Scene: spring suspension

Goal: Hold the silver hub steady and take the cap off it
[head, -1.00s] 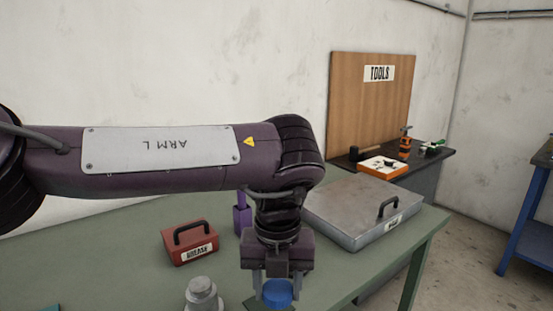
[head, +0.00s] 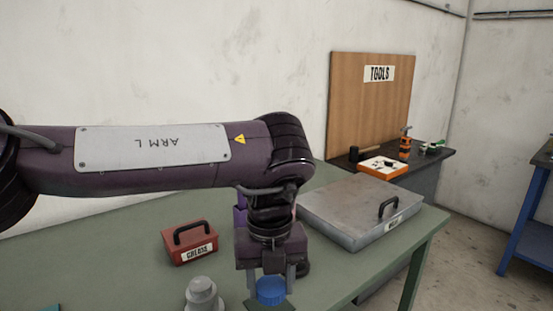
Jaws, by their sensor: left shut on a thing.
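My left gripper (head: 270,281) hangs over the front of the green table, jaws pointing down. It is shut on a round blue cap (head: 270,291) with a ridged side. A dark flat piece (head: 283,306) shows just below the cap, and I cannot tell whether they touch. A silver-grey stepped round part (head: 203,293), which looks like the silver hub, stands on the table left of the gripper and apart from it. Its lower end is cut off by the picture's bottom edge. My right gripper is not in view.
A red grease box (head: 189,243) stands behind the hub. A flat grey metal case (head: 358,215) lies at the table's right. A dark round thing (head: 303,268) is close to the gripper's right side.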

